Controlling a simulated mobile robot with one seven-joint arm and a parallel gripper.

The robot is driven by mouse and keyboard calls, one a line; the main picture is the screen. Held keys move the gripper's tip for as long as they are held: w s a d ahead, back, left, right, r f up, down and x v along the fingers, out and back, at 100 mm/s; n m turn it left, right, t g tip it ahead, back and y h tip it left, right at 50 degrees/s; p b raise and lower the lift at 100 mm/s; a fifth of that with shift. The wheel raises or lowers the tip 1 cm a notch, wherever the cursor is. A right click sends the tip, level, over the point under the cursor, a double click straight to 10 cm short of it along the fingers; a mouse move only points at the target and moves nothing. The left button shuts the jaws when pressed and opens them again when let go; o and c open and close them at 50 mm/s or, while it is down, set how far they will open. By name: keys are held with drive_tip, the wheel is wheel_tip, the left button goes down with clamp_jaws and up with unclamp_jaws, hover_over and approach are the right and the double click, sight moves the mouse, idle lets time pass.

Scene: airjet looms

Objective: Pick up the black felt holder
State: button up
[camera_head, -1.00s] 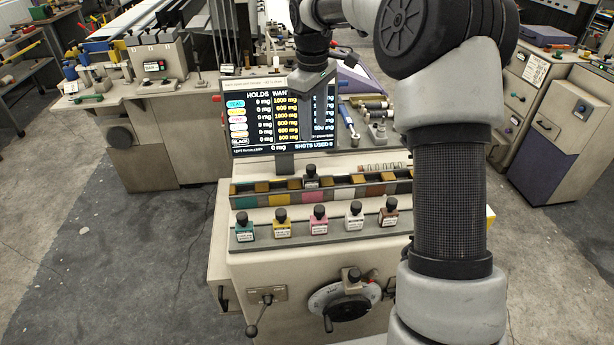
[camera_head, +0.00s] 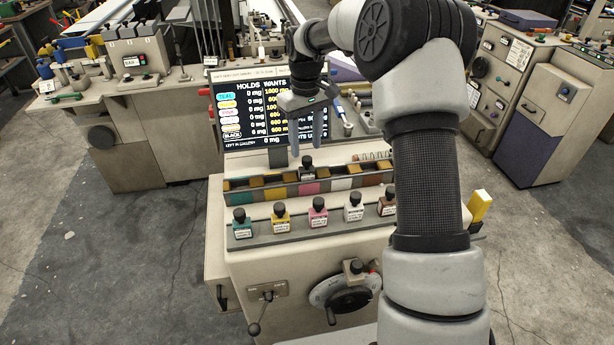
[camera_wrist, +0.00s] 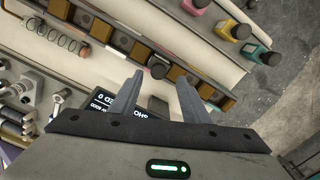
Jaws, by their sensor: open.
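The black felt holder (camera_head: 307,170) is a small dark bottle-like piece with a round black knob and a pale label. It stands in the long slotted rack below the screen. In the wrist view its knob (camera_wrist: 158,69) shows between and just beyond my fingertips. My gripper (camera_head: 306,148) points down, open and empty, above the holder and apart from it as far as I can tell. In the wrist view both fingers of my gripper (camera_wrist: 160,78) are spread on either side of the knob. The holder's lower body is mostly hidden by the rack.
A front ledge bears several black-capped holders: teal (camera_head: 242,224), yellow (camera_head: 281,218), pink (camera_head: 318,213), white (camera_head: 353,207) and brown (camera_head: 387,202). The screen (camera_head: 240,110) stands close behind my gripper. A yellow block (camera_head: 479,205) is at right. A dial (camera_head: 345,295) is on the front.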

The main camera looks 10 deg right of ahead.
sight(307, 158)
drive_tip(key=shift+d+f, duration=0.2)
drive_tip(key=shift+f, duration=2.7)
clamp_jaws()
